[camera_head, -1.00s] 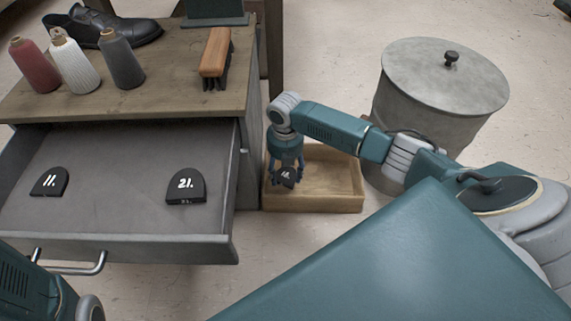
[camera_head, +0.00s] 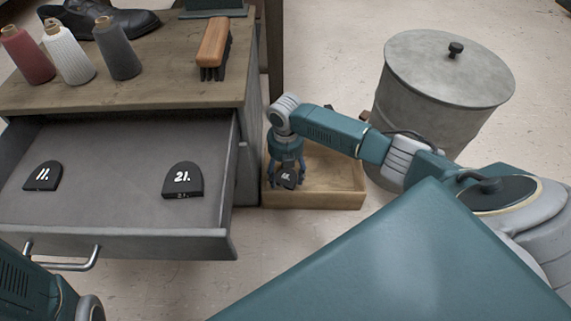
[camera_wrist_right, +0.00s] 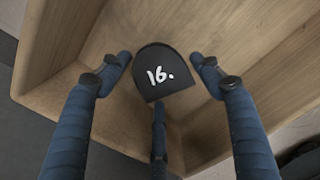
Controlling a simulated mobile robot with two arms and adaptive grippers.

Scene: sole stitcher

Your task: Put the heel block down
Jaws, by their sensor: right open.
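A black heel block marked "16." (camera_wrist_right: 168,72) is in the wooden box (camera_wrist_right: 225,25), close to its floor. In the head view the block (camera_head: 289,178) shows small between the fingers of my right gripper (camera_head: 287,181), at the left end of the box (camera_head: 330,202). The right wrist view shows my right gripper (camera_wrist_right: 160,80) open, with two fingers spread to either side of the block and apart from it. The third finger is at the block's lower edge; I cannot tell whether it touches. My left gripper is out of view.
The open drawer (camera_head: 120,244) holds heel blocks "11." (camera_head: 42,176) and "21." (camera_head: 183,180). A brush (camera_head: 213,45), thread spools (camera_head: 68,55) and a black shoe (camera_head: 115,20) are on the cabinet top. A lidded metal bin (camera_head: 440,90) stands behind the box.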

